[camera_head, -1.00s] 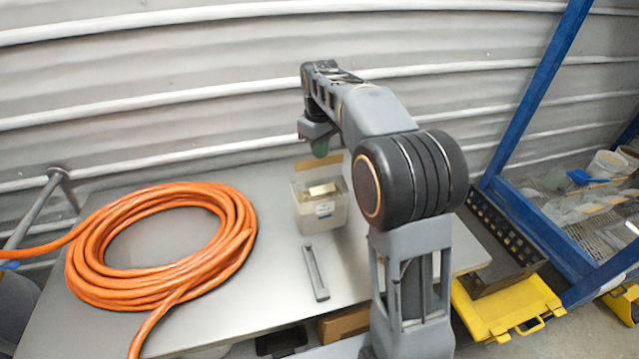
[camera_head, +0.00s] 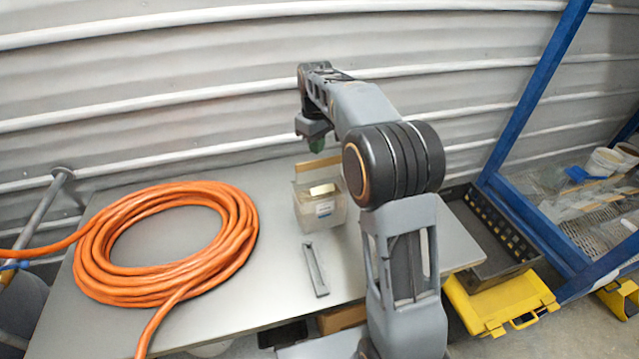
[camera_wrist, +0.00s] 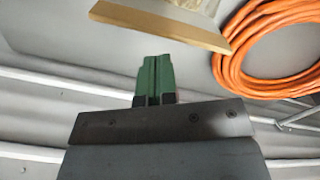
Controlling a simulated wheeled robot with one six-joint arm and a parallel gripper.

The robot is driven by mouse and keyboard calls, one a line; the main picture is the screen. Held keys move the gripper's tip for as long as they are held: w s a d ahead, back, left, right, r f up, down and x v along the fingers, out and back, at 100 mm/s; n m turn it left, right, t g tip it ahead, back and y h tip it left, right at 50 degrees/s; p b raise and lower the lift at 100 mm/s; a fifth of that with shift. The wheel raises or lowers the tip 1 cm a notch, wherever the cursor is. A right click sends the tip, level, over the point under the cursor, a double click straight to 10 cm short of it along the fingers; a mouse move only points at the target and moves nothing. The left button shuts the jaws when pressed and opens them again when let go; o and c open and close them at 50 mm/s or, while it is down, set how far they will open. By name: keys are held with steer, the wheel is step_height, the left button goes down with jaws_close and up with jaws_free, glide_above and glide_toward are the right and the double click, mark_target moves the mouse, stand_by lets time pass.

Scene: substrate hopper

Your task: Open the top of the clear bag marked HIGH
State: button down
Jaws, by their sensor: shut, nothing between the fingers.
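A clear, boxy bag or container (camera_head: 322,212) stands upright on the metal table, with a small pale label on its front. The label is too small to read, so I cannot confirm HIGH. A tan strip (camera_head: 318,166) runs along its back top edge; a tan-edged strip also shows at the top of the wrist view (camera_wrist: 165,25). A pale block (camera_head: 322,189) shows at its top front. My gripper (camera_head: 316,146) is just above and behind the tan strip, apart from it. In the wrist view its green fingers (camera_wrist: 154,80) are together, with nothing between them.
An orange hose coil (camera_head: 165,190) covers the table's left side. A grey metal bar (camera_head: 315,270) lies in front of the bag. A ribbed metal wall (camera_head: 180,80) stands close behind. A black crate (camera_head: 490,280) and yellow case (camera_head: 500,308) are beyond the table's right edge.

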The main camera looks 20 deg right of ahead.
steer(key=shift+f, duration=0.3)
steer(key=shift+f+b, duration=0.35)
stand_by(0.4)
steer(key=s+b, duration=0.4)
steer(key=s, duration=0.3)
steer(key=shift+s+d+b, duration=0.25)
steer(key=shift+b, duration=0.05)
stand_by(0.6)
steer(key=shift+s+f, duration=0.1)
steer(key=shift+s, duration=0.05)
steer(key=shift+s+d+f+b, duration=0.1)
steer(key=shift+s+f+b, duration=0.05)
steer(key=shift+s+b, duration=0.55)
steer(key=shift+s+f+b, duration=0.2)
steer(key=shift+s+b, duration=0.2)
steer(key=shift+s, duration=0.45)
steer(key=shift+s+d+f+b, duration=0.1)
steer(key=shift+s+f+b, duration=0.05)
steer(key=shift+s+b, duration=0.55)
